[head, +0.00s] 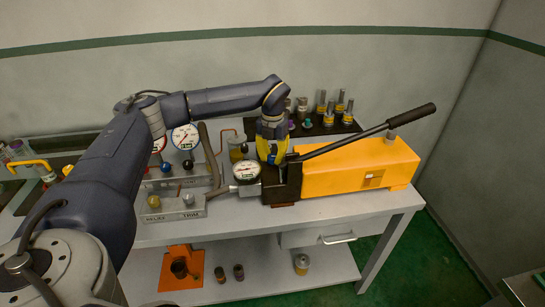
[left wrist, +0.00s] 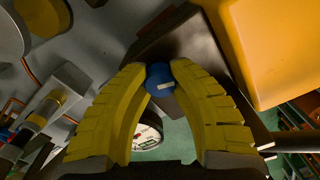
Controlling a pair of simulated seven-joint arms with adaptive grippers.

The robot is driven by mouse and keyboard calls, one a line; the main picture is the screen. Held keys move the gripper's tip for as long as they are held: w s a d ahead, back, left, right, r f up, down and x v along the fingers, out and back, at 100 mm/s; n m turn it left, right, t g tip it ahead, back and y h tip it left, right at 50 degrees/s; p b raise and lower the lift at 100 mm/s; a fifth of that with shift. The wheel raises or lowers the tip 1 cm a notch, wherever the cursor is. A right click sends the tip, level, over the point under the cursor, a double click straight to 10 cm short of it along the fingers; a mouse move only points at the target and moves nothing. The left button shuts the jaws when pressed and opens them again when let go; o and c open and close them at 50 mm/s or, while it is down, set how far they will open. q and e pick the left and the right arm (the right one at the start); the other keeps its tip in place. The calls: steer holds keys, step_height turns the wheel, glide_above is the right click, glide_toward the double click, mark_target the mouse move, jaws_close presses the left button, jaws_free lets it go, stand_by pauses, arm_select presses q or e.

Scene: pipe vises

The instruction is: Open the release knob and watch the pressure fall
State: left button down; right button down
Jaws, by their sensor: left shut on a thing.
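The hand pump (head: 350,170) has an orange body, a black block (head: 285,185) at its left end and a long lever with a black grip raised to the right. A round white pressure gauge (head: 246,172) sits left of the block; its needle is too small to read. It is partly covered in the left wrist view (left wrist: 148,132). The blue release knob (left wrist: 160,80) is between the yellow fingertips of my left gripper (head: 272,158), which is shut on it. My right gripper is not in view.
Two more gauges (head: 185,137) stand behind a grey valve block (head: 172,206) at left. Several fittings (head: 325,112) stand in a rack behind the pump. The bench top (head: 330,208) is clear in front of the pump. An orange stand (head: 180,270) is on the lower shelf.

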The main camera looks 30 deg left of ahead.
mark_target(273, 156)
arm_select(q)
steer(key=shift+w+n, duration=0.1)
steer(key=shift+n, duration=0.5)
steer(key=c, duration=1)
jaws_free()
steer(key=shift+r, duration=0.1)
step_height(273, 156, up, 12)
steer(key=shift+f, duration=0.1)
steer(key=shift+d, duration=0.1)
